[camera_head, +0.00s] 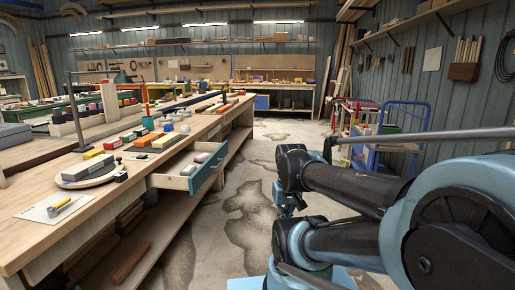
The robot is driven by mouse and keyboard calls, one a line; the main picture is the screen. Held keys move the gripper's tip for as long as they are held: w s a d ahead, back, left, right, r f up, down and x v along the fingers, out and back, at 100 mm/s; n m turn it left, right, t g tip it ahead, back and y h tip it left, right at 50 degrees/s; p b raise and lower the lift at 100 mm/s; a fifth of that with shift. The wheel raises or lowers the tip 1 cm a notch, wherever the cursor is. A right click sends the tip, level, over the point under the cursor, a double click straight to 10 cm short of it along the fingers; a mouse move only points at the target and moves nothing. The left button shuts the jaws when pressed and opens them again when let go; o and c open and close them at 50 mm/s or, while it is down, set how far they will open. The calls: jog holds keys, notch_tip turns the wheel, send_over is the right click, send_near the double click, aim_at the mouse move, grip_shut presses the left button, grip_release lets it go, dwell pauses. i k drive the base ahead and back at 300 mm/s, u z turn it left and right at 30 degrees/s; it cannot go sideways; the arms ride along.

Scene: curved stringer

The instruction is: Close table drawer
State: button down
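The table drawer (206,173) has a teal front and pale wooden sides. It is pulled out from the long wooden workbench (98,196) on the left, towards the aisle. Small pale and pinkish blocks (199,158) lie inside it. My gripper (284,212) is low over the floor, right of the drawer and apart from it. My dark arm links partly hide the gripper, and its fingers are too small and dark to tell whether they are open.
A round board with a grey block (88,168) and several coloured blocks stand on the bench top. The concrete aisle (245,205) between drawer and arm is clear. A blue cart (402,118) stands at the right, and another bench (285,90) is at the back.

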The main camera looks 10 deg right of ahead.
aim_at(166, 175)
jog(key=z, duration=0.25)
jog(key=i, duration=1.1)
jog(key=u, duration=0.6)
jog(key=i, duration=0.5)
jog(key=u, duration=0.25)
